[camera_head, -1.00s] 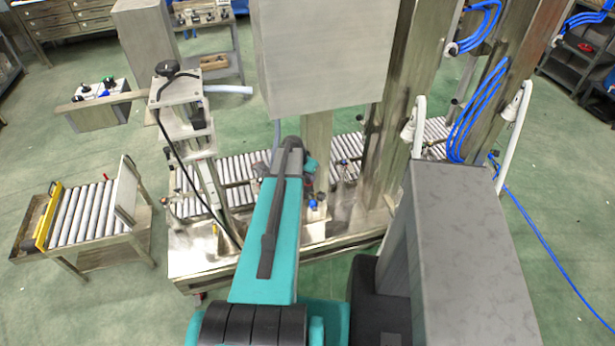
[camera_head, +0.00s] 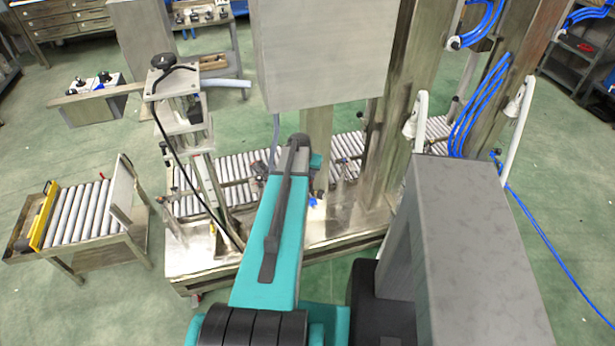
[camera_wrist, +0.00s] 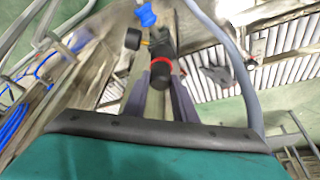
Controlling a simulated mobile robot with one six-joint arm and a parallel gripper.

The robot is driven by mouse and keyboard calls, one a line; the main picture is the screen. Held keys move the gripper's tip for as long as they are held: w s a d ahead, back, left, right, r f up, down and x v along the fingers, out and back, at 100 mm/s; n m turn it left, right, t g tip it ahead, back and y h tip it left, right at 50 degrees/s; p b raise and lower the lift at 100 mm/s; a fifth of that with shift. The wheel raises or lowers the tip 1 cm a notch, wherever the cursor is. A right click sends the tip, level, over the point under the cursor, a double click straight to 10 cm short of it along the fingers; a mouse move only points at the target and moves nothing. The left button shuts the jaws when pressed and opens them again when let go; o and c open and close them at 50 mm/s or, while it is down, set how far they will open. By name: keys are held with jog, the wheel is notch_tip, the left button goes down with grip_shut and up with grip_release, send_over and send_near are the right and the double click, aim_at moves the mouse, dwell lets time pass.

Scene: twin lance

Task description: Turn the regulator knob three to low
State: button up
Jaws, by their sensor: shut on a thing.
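A regulator with a black cylindrical knob (camera_wrist: 159,82) and a red ring (camera_wrist: 162,67) is in the middle of the wrist view. The knob points towards the wrist camera. My gripper (camera_wrist: 161,77) has one grey finger on each side of the knob and is shut on it. A round black gauge (camera_wrist: 132,39) and a blue fitting (camera_wrist: 146,15) sit beyond it. In the head view my teal arm hides the gripper and the knob. I cannot read the knob's number or setting.
A roller conveyor (camera_head: 235,168) runs behind the steel frame. A large grey box (camera_head: 320,55) hangs close above my arm's end. Blue hoses (camera_head: 478,110) and steel posts stand to the right. A small roller cart (camera_head: 80,212) is at the left on open green floor.

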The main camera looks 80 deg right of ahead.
jog(key=shift+s+a+f+n+t+b, duration=0.15)
jog(key=shift+s+n+t+b, duration=0.2)
jog(key=shift+n+b, duration=0.45)
jog(key=o, duration=1)
jog(key=shift+o, duration=0.2)
jog(key=shift+w, duration=0.1)
jog(key=shift+r, duration=0.3)
jog(key=shift+v, duration=0.9)
jog(key=b+v, duration=0.2)
jog(key=v, duration=0.9)
jog(key=shift+r+b, duration=0.3)
jog(key=shift+r, duration=0.05)
